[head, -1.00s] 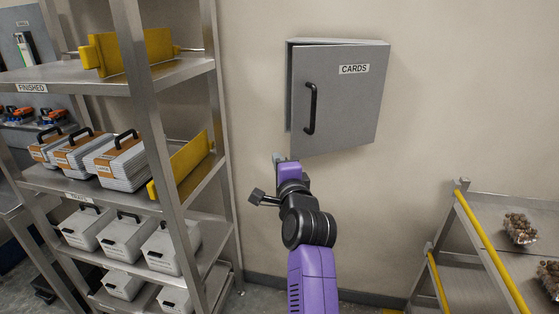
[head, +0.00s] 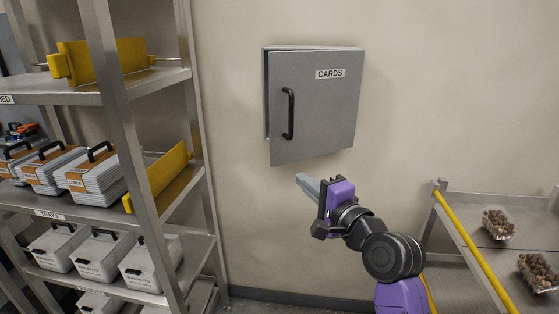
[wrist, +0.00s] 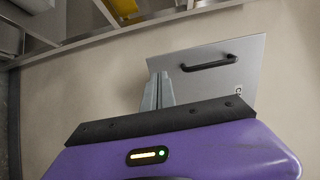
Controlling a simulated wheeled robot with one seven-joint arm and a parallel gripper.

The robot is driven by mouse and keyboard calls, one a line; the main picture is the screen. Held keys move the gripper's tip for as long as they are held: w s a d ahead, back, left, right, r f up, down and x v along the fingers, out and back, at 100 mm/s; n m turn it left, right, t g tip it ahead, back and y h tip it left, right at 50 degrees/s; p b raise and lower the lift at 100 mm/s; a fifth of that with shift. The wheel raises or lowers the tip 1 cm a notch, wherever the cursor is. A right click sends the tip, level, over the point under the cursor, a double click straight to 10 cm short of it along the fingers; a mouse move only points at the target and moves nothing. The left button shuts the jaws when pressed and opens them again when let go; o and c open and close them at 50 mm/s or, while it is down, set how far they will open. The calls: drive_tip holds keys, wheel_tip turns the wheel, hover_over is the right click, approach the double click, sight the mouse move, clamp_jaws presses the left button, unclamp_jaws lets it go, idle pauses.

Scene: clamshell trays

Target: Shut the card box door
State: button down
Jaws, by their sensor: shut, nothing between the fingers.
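The card box (head: 266,95) is a grey metal box on the wall. Its grey door (head: 325,110), labelled CARDS, stands slightly ajar, with a strip of the box showing along the left and top edges. The black bar handle (head: 288,113) is on the door's left side. My gripper (head: 301,179) is just below the door's lower edge, with its grey fingers together and empty, pointing up and left. In the wrist view the fingers (wrist: 157,92) overlap the door's corner near the handle (wrist: 209,62). I cannot tell whether they touch it.
A metal shelf rack (head: 118,110) with white containers and yellow pieces stands at the left. A metal stand (head: 470,205) with yellow rails and clear trays of brown balls (head: 498,224) is at the lower right.

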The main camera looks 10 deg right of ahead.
sight(273, 156)
drive_tip(key=p+x, duration=0.2)
drive_tip(key=x, duration=1)
drive_tip(key=shift+w, duration=0.15)
drive_tip(key=shift+w+a, duration=0.1)
drive_tip(key=shift+w, duration=0.05)
